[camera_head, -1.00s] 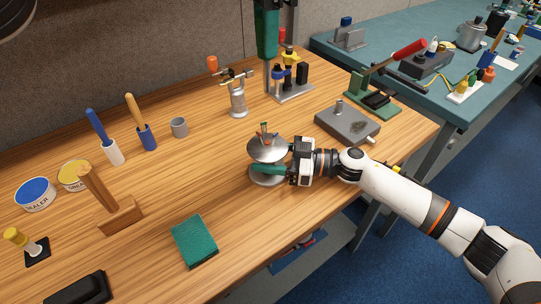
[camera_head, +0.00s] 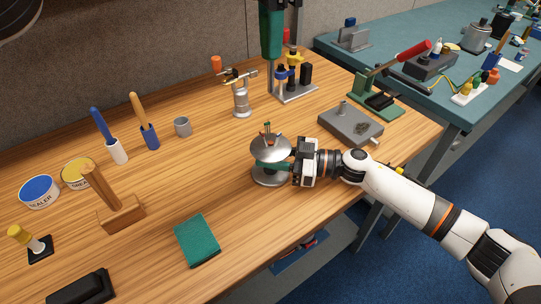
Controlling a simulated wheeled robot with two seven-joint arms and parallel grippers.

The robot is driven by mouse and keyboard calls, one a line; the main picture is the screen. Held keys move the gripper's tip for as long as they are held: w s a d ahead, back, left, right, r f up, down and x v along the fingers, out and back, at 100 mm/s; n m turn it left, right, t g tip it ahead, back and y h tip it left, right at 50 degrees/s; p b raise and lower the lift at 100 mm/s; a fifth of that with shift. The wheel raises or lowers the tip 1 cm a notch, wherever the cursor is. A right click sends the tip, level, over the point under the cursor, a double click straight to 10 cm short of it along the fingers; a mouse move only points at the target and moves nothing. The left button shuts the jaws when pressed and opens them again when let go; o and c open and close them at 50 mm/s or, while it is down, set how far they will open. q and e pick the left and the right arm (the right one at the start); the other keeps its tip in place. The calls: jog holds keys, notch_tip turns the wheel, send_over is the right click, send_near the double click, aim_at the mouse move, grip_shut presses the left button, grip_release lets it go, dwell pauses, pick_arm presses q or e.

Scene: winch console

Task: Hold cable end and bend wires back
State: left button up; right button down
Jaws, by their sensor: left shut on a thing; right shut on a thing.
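A grey metal piece with a wide dished top (camera_head: 270,149) and a round base (camera_head: 271,179) stands on the wooden bench. Short orange and green wire-like ends (camera_head: 267,129) stick up from its middle; they are too small to tell apart well. My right gripper (camera_head: 275,165) reaches in from the right, between dish and base, and is shut there on the metal piece's neck. A green strip shows at the fingers, and the grip itself is mostly hidden under the dish. The cable below the wire ends is hidden. My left gripper is not in view.
A green pad (camera_head: 197,241) lies in front on the left. A grey metal block (camera_head: 350,125) is close behind my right wrist. A small torch-like tool (camera_head: 241,98) and a grey cup (camera_head: 182,126) stand farther back. Bare bench lies left of the metal piece.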

aim_at(270, 91)
pick_arm(q)
jog(key=shift+f, duration=3.3)
grip_shut()
jog(key=shift+f, duration=0.35)
jog(key=shift+f, duration=2.1)
jog(key=shift+s, duration=0.1)
